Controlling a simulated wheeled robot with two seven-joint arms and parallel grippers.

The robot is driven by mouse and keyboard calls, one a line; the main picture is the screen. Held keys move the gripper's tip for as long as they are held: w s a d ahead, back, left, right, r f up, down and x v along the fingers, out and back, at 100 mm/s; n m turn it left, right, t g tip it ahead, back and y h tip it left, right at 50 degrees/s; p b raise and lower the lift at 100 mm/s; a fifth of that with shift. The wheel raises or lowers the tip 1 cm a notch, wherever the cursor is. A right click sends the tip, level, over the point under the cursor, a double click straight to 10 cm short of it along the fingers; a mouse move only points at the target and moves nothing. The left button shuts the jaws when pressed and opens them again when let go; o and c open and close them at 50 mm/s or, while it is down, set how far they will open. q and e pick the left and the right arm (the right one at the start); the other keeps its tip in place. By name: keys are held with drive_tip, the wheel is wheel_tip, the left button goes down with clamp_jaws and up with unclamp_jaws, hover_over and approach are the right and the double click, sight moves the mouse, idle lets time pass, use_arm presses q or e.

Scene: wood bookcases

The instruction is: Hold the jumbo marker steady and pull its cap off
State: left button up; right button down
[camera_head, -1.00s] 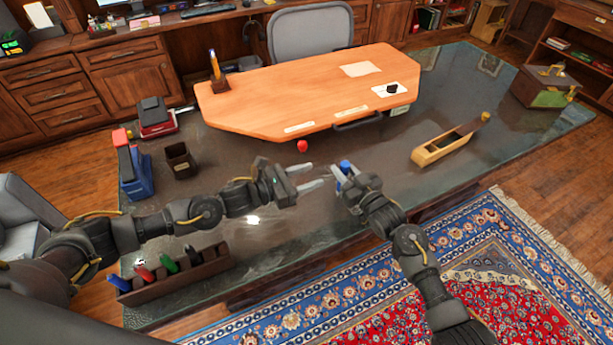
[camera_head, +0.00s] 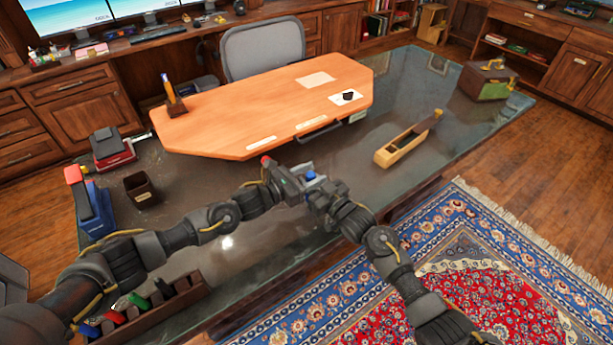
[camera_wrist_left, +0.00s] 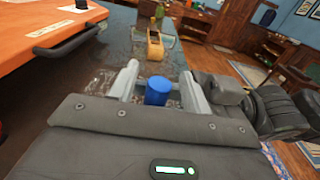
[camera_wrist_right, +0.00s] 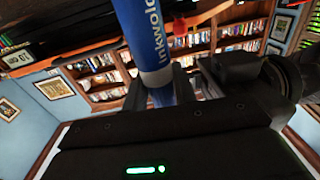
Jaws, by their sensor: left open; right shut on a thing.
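The blue jumbo marker (camera_wrist_right: 145,35) shows large in the right wrist view, with white lettering along its barrel. My right gripper (camera_head: 318,193) is shut on it and holds it up above the dark desk. Its blue cap end (camera_head: 311,175) shows between the two grippers in the head view. My left gripper (camera_head: 302,183) is open at the cap end, close to the right gripper. In the left wrist view the blue cap (camera_wrist_left: 158,91) is between the left fingers, nearer the left one in the picture. Whether either finger touches it, I cannot tell.
An orange-brown desk board (camera_head: 260,115) lies behind the grippers. A wooden tray with several coloured markers (camera_head: 150,310) stands at the front left. A long yellow wooden holder (camera_head: 405,145) lies to the right. A dark cup (camera_head: 142,188) stands at left. Desk surface between is clear.

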sight(310, 174)
use_arm(q)
drive_tip(key=shift+c, duration=0.5)
clamp_jaws()
drive_tip(key=shift+r, duration=0.35)
idle(0.3)
drive_tip(key=shift+r, duration=0.85)
drive_tip(key=shift+r, duration=1.95)
use_arm(e)
drive_tip(key=c, duration=1)
unclamp_jaws()
drive_tip(key=shift+c, duration=0.2)
